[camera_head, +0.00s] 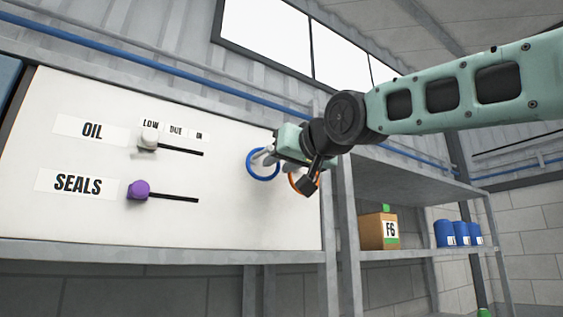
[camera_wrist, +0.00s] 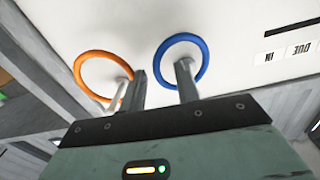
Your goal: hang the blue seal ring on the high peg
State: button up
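The blue seal ring (camera_head: 263,178) is at the right part of the white board, at the end of my gripper (camera_head: 265,156). It also shows in the wrist view (camera_wrist: 204,58). I cannot tell whether the finger touches the ring. Any peg behind the blue ring is hidden by the finger.
An orange ring (camera_wrist: 79,82) is beside the blue one, around a light peg (camera_wrist: 118,95); my gripper partly covers it in the head view. The board (camera_head: 100,235) carries OIL and SEALS sliders with a purple knob (camera_head: 138,190). A shelf with a box (camera_head: 374,232) is right.

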jog(key=shift+s, duration=0.1)
jog(key=b+v, duration=0.8)
jog(key=v, duration=0.9)
jog(key=shift+d, duration=0.2)
jog(key=a+f+n+g+h, duration=0.1)
jog(key=a+f+g+h, duration=0.2)
jog(key=f, duration=1.4)
jog(key=a+f+n+g, duration=0.1)
jog(key=a+f+g, duration=0.25)
jog(key=f, duration=1.35)
jog(key=s+d+f+g+h, duration=0.2)
jog(key=s+d+f+g, duration=0.1)
jog(key=f, duration=0.7)
jog(key=s+d+f+g+h, duration=0.1)
jog(key=s+d+f+g, duration=0.2)
jog(key=s+f, duration=0.5)
jog(key=s+d+f+g+h, duration=0.2)
jog(key=s+d+f, duration=0.3)
jog(key=f, duration=0.7)
jog(key=shift+s+d+n+g+h, duration=0.3)
jog(key=shift+d+n+g, duration=0.05)
jog(key=shift+n+g, duration=0.1)
